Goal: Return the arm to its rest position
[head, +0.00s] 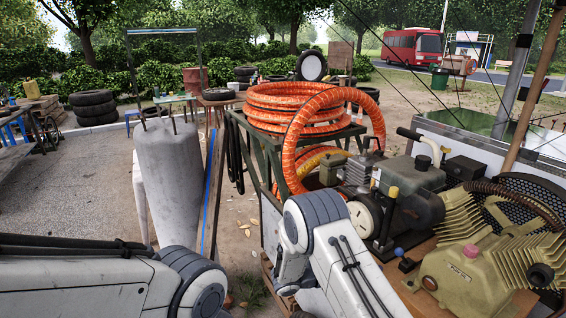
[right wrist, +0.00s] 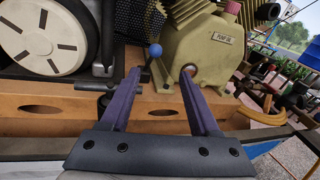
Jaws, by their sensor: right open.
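My right gripper (right wrist: 161,74) is open in the right wrist view, with nothing between its two dark purple fingers. Its fingertips point at the front of the compressor cart, near a lever with a blue ball knob (right wrist: 155,50) and the tan pump body (right wrist: 205,48). I cannot tell whether a fingertip touches the lever. In the head view the blue knob (head: 398,252) and the tan pump (head: 465,285) are at the lower right. My white right arm is at the bottom middle there, its gripper out of sight. My left arm lies at the bottom left; its gripper is not shown.
A wooden beam with slots (right wrist: 95,110) runs across below the pump. A white-faced wheel (right wrist: 30,35) is at its left. A metal stand (head: 245,130) carries coiled orange hose (head: 300,105) beyond my right arm. Paved ground (head: 70,190) at the left is open.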

